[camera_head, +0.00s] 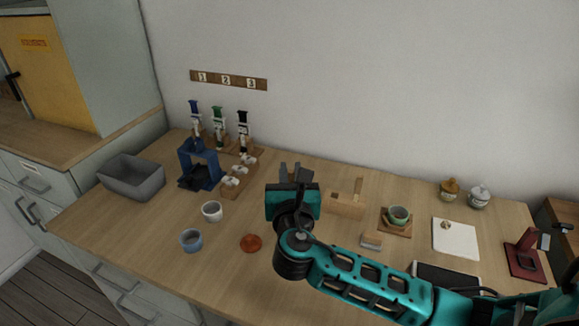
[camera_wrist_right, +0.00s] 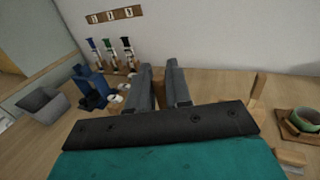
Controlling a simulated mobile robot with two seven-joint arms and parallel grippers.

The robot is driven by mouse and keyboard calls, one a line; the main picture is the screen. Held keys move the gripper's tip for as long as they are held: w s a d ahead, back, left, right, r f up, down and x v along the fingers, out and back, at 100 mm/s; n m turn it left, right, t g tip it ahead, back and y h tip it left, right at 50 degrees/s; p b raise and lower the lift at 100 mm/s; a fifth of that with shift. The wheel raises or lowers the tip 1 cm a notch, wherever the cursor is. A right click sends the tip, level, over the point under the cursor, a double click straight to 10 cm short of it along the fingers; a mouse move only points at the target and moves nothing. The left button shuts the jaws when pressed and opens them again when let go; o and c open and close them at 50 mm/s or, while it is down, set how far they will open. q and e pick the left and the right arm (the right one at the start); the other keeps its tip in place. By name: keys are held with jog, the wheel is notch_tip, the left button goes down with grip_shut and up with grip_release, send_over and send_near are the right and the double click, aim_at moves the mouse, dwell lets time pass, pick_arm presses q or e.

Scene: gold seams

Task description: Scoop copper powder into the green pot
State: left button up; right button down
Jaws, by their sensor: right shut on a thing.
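The green pot (camera_head: 398,213) is a small green cup on a square wooden coaster (camera_head: 396,229), right of centre; it also shows at the right edge of the wrist view (camera_wrist_right: 303,121). My right gripper (camera_head: 290,171) is over the middle of the table, left of the pot and apart from it. Its fingers (camera_wrist_right: 161,84) are shut on a small brownish thing, mostly hidden between them; I cannot tell what it is. A gold-brown lidded jar (camera_head: 449,188) and a grey-white jar (camera_head: 479,196) stand at the back right. I cannot tell which vessel holds copper powder. My left gripper is out of view.
A white sheet (camera_head: 455,238), dark tablet (camera_head: 446,277) and red stand (camera_head: 524,257) are right. A white cup (camera_head: 212,211), blue cup (camera_head: 192,240) and orange-brown disc (camera_head: 251,243) are left.

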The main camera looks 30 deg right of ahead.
jog(key=shift+f+b, duration=0.85)
jog(key=shift+f, duration=0.45)
notch_tip(320, 180, down, 3)
jog(key=b, duration=0.3)
jog(key=shift+r, duration=0.2)
jog(key=shift+f+b, duration=0.35)
jog(key=shift+f, duration=0.55)
jog(key=shift+f, duration=0.3)
jog(key=shift+r, duration=0.1)
notch_tip(320, 180, up, 5)
jog(key=p, duration=0.5)
jog(key=shift+p, duration=0.35)
jog(key=shift+r, duration=0.9)
